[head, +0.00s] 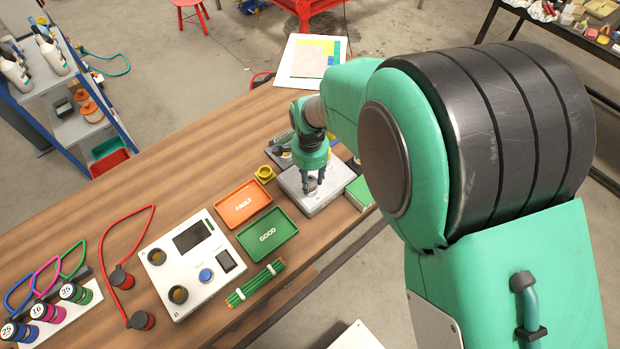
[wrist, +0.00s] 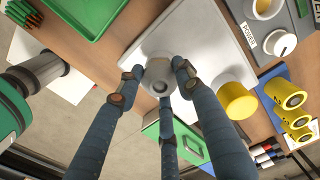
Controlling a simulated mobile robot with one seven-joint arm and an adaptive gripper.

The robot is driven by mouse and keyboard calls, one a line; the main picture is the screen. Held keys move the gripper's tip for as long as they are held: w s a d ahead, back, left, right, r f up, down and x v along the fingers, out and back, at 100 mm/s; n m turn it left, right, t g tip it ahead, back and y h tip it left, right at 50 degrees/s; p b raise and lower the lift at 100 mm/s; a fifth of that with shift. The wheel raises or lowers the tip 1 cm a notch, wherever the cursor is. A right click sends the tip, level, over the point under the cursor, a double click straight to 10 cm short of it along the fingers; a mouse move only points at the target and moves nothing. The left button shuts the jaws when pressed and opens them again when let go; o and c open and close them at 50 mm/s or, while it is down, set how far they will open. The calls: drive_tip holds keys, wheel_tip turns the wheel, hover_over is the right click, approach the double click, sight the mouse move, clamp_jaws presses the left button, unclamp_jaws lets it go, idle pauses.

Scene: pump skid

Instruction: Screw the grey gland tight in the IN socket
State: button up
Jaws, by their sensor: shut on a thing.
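The grey gland (wrist: 160,76) sits at the light grey box (wrist: 150,45), between the three blue-grey fingers of my gripper (wrist: 160,82). The fingers are shut on it, and I see its round end with a dark hole. In the head view my gripper (head: 312,183) points down onto the box (head: 322,200) at the far part of the bench.
An orange FAULT tray (head: 243,204) and a green GOOD tray (head: 267,234) lie left of the box. A white tester (head: 186,264) and green rods (head: 256,283) are nearer.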

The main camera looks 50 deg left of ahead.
drive_tip(key=shift+m, duration=1.3)
drive_tip(key=shift+m+p, duration=0.6)
drive_tip(key=shift+m, duration=1.6)
drive_tip(key=o, duration=1.2)
drive_tip(key=n, duration=0.4)
drive_tip(key=shift+p, duration=0.4)
drive_tip(key=shift+n, duration=0.3)
